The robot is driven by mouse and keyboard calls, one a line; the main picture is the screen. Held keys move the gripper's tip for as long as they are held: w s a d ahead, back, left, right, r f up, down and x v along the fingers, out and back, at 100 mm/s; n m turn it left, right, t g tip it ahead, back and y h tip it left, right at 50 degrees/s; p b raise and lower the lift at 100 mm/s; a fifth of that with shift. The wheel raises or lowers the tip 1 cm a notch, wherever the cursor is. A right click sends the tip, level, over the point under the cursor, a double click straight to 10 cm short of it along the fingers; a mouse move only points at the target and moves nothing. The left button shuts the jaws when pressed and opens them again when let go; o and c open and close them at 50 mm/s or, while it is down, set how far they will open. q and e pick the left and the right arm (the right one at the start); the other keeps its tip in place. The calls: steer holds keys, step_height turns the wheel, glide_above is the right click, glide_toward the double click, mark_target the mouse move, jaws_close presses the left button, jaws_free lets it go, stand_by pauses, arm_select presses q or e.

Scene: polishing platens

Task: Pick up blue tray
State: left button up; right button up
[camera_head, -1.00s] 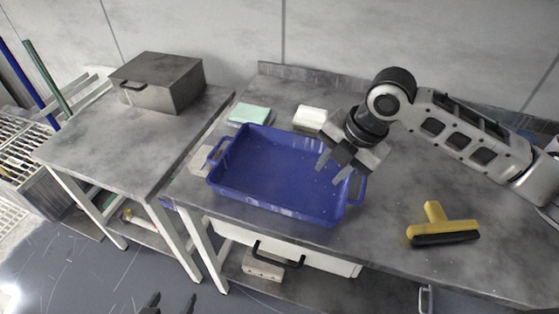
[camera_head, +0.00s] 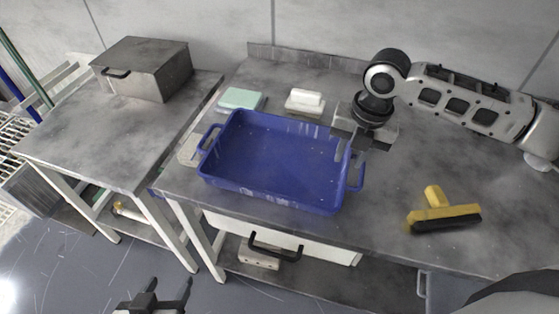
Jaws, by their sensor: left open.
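The blue tray (camera_head: 275,160) lies flat and empty on the grey table, with a loop handle at each end. My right gripper (camera_head: 356,156) points down at the tray's right end, by the right handle (camera_head: 357,178). Its fingertips overlap the tray's rim in this view, so I cannot tell whether they touch it or how far apart they are. My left gripper (camera_head: 165,294) is open and empty at the bottom edge, low in front of the tables and well away from the tray. The left handle (camera_head: 208,138) is free.
A yellow and black brush (camera_head: 441,212) lies right of the tray. A mint-green block (camera_head: 240,98) and a white block on a dish (camera_head: 305,100) lie behind it. A metal box (camera_head: 145,70) stands on the left table (camera_head: 105,135).

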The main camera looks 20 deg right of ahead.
mark_target(346, 166)
steer(key=f, duration=0.5)
steer(key=shift+w+d+f, duration=0.1)
steer(key=shift+w+f, duration=0.1)
steer(key=shift+w, duration=0.1)
steer(key=shift+r, duration=0.1)
jaws_close()
